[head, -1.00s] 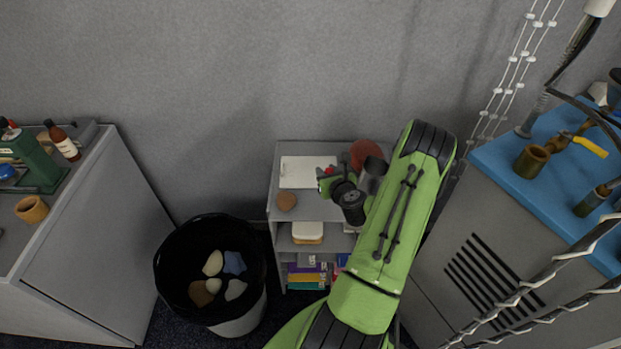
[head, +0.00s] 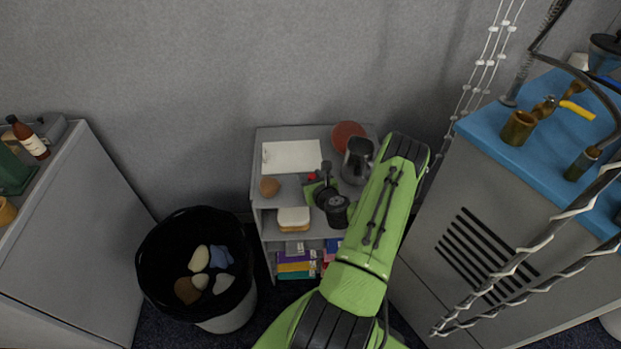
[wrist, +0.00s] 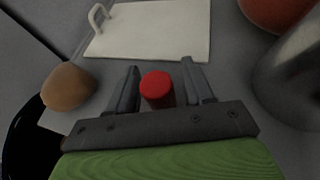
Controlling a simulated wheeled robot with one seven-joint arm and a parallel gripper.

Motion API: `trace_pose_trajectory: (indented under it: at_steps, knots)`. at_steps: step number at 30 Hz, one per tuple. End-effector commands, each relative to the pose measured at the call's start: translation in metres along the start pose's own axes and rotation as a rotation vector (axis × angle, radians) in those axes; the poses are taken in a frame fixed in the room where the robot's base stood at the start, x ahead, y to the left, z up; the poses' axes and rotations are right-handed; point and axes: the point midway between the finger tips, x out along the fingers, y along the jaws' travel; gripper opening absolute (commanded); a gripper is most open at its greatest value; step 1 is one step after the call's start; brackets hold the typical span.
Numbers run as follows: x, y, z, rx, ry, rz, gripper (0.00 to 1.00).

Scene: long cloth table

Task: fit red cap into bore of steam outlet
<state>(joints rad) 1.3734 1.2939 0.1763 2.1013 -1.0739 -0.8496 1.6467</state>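The red cap (wrist: 157,88) stands on the grey shelf unit between the two fingers of my gripper (wrist: 158,88) in the wrist view. The fingers are apart, and a narrow gap shows beside the cap; I see no firm grip. In the head view a small part of the red cap (head: 311,176) shows just past my gripper (head: 318,183). A brass hollow fitting (head: 518,128) and a second brass-tipped fitting (head: 582,164) are on the blue-topped cabinet at the right. I cannot tell which is the steam outlet.
On the shelf unit (head: 262,190), a white board (head: 292,157), a brown round object (head: 269,187), a metal jug (head: 357,160) and a red-brown disc (head: 348,134) surround my gripper. A black-lined bin (head: 160,270) stands to the left. Cables hang near the blue top (head: 490,122).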

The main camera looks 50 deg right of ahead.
Motion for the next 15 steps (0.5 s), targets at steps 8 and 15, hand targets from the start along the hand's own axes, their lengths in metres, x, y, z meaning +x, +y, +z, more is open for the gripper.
trace_pose_trajectory:
  at_steps: [8, 15]
  knots:
    - [0.0, 0.0, 0.001, 0.0, 0.0, 0.0, 0.57]
    - [-0.031, -0.001, 0.001, 0.01, 0.005, -0.002, 0.57]
